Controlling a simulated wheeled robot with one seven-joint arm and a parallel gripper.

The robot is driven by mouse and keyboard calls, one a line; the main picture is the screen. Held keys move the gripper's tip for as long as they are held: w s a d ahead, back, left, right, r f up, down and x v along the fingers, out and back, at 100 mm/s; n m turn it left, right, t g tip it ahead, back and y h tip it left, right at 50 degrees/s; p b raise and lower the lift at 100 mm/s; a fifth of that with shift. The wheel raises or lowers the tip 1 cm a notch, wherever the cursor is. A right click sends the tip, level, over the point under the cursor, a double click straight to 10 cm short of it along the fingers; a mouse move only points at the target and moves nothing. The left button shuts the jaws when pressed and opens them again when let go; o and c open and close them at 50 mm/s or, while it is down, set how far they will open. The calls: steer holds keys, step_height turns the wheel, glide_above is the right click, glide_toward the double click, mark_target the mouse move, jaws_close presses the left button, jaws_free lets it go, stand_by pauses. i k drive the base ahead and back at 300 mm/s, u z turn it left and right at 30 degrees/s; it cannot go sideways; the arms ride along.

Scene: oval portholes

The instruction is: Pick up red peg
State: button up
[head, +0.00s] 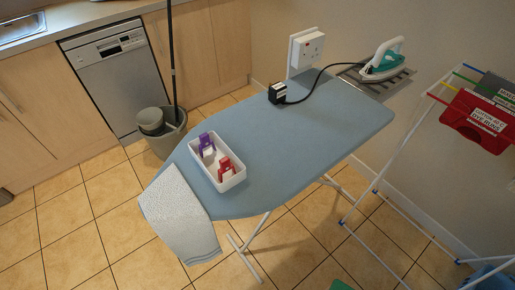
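A red peg (225,166) stands in the right end of a small white box (231,183). The white box lies on the blue ironing board (290,140), near its left end. A purple peg (206,142) stands in the same box, at its far left end. Something pale lies between the two pegs, too small to tell. My gripper is not in view.
A pale towel (180,215) hangs over the board's near left end. An iron (383,62) rests at the far right, with its black plug (277,92) on the board. A drying rack (400,140) stands at right. A bucket (165,135) with a pole stands behind the board.

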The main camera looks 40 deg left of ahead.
mark_target(225, 165)
steer(key=u, duration=1.75)
